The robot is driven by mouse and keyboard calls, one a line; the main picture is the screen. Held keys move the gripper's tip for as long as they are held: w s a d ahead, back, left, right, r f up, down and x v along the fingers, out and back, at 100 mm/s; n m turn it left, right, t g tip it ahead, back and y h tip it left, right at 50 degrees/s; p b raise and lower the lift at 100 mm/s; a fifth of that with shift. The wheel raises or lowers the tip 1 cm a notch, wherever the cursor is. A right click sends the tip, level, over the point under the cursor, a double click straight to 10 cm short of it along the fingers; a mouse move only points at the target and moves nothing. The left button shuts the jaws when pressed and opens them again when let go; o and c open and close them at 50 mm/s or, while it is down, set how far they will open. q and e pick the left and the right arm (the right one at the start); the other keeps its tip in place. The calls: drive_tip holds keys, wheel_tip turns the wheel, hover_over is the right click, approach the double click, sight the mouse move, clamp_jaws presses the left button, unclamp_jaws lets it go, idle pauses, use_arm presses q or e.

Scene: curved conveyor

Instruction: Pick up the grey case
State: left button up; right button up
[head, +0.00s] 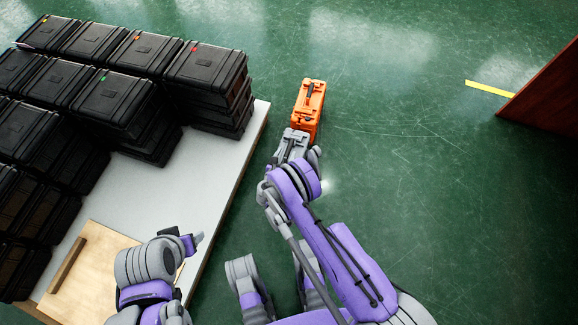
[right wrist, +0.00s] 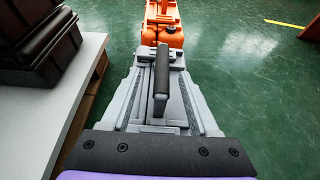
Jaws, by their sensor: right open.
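The grey case (head: 291,143) stands on the green floor, just in front of an orange case (head: 309,103). In the right wrist view the grey case (right wrist: 176,62) lies straight ahead, with its dark handle (right wrist: 161,82) along its top. My right gripper (head: 295,151) is open over the grey case, its grey fingers on either side of the handle. I cannot tell whether they touch it. They partly hide the case. My left gripper (head: 191,243) is over the table edge, away from the case; its jaws are unclear.
A white table (head: 190,185) on the left carries several stacked black cases (head: 115,98) and a wooden board (head: 95,262). Its edge runs close beside the grey case. Open floor lies to the right, with a yellow strip (head: 489,88) and a brown panel (head: 548,92).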

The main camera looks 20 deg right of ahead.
sight(288, 150)
drive_tip(key=b+x, duration=0.1)
drive_tip(key=x, duration=0.3)
drive_tip(key=shift+w+d, duration=0.1)
drive_tip(key=shift+d, duration=0.15)
drive_tip(key=shift+r, duration=0.1)
clamp_jaws()
idle(1.0)
